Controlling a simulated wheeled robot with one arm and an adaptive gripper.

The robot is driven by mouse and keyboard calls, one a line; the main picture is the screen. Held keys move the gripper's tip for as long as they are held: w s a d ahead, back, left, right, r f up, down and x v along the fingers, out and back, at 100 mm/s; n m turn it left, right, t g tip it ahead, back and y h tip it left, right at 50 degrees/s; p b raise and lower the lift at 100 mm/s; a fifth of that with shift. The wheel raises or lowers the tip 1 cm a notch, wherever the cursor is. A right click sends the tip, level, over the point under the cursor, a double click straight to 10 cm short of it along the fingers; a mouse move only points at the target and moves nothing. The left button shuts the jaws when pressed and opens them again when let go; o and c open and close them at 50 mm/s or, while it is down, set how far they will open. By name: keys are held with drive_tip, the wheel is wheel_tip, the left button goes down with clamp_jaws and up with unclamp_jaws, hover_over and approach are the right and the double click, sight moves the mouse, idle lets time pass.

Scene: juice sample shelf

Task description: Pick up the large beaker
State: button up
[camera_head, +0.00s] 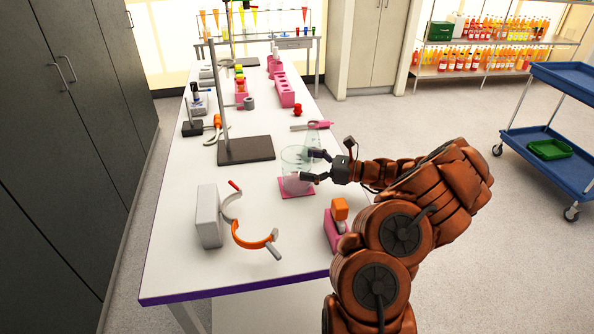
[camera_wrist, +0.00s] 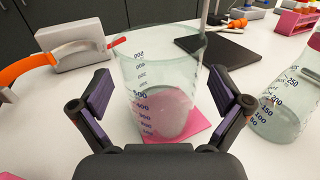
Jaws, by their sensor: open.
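The large beaker (camera_head: 294,165) is clear glass and stands upright on a pink mat (camera_head: 297,194) on the white table. In the wrist view the beaker (camera_wrist: 165,75) shows blue volume marks, and pink shows through its lower part. My gripper (camera_head: 311,166) is open, with its fingers on either side of the beaker. In the wrist view the left finger (camera_wrist: 97,92) is a little apart from the glass. The right finger (camera_wrist: 220,92) is close to it; I cannot tell if it touches. A second clear flask (camera_wrist: 275,115) with blue marks stands to the right.
A grey block with an orange-handled clamp (camera_head: 250,238) is at the front left. A dark stand base (camera_head: 245,150) is behind the beaker. A pink block with an orange top (camera_head: 338,222) is near the right edge. A blue cart (camera_head: 548,135) stands at right.

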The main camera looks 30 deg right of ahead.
sight(296, 161)
drive_tip(key=p+x, duration=0.1)
drive_tip(key=x, duration=0.2)
drive_tip(key=shift+w+a+r, duration=0.1)
drive_tip(key=shift+w+a, duration=0.1)
drive_tip(key=shift+c, duration=0.2)
drive_tip(key=c, duration=1.1)
drive_tip(key=shift+r, duration=0.1)
drive_tip(key=shift+r+b, duration=1.3)
drive_tip(key=shift+r, duration=3.5)
